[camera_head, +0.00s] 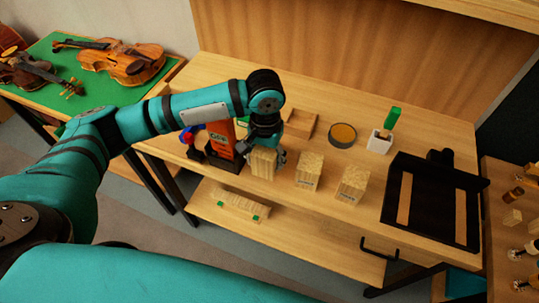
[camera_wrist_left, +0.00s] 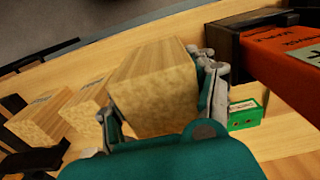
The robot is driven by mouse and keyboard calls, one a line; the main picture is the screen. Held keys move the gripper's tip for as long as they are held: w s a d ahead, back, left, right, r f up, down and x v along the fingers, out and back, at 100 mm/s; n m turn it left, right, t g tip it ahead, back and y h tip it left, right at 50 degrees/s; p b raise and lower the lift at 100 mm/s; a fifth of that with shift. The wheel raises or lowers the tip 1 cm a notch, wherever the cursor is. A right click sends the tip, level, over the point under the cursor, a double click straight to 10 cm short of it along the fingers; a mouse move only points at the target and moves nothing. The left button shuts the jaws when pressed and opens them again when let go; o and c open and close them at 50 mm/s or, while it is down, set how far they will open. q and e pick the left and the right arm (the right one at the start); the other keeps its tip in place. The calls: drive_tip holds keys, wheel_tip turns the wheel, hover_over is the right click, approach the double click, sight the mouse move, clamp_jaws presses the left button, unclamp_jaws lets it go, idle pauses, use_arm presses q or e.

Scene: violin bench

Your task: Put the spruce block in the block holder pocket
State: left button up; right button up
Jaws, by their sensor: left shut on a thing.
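A pale wooden block (camera_head: 263,164) is between the fingers of my left gripper (camera_head: 265,150), which is shut on it at the bench's front. The left wrist view shows this block (camera_wrist_left: 160,85) large, with clear grain and a finger at each side. Two similar pale blocks, a middle one (camera_head: 309,172) and a right one (camera_head: 352,185), stand to the right, apart from it. I cannot read which wood each is. A small wooden tray-like piece (camera_head: 300,124) lies behind the blocks; I cannot tell whether it is the block holder. My right gripper is out of view.
An orange-and-black unit (camera_head: 221,144) stands close left of the held block. A round tin (camera_head: 342,134), a white cup with a green item (camera_head: 380,141) and a black tray (camera_head: 435,200) are on the bench (camera_head: 260,84). A slatted wooden piece (camera_head: 240,205) lies on the lower shelf.

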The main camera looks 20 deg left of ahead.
use_arm(q)
drive_tip(key=shift+w+a, duration=0.2)
drive_tip(key=shift+w, duration=0.9)
drive_tip(key=shift+w+f, duration=0.1)
drive_tip(key=shift+f, duration=0.15)
wheel_tip(320, 180, down, 2)
drive_tip(key=shift+f+p, duration=0.1)
drive_tip(key=shift+p, duration=0.4)
drive_tip(key=shift+f, duration=0.5)
drive_tip(key=o, duration=1.1)
drive_tip(key=shift+f, duration=0.1)
drive_tip(key=shift+o, duration=0.8)
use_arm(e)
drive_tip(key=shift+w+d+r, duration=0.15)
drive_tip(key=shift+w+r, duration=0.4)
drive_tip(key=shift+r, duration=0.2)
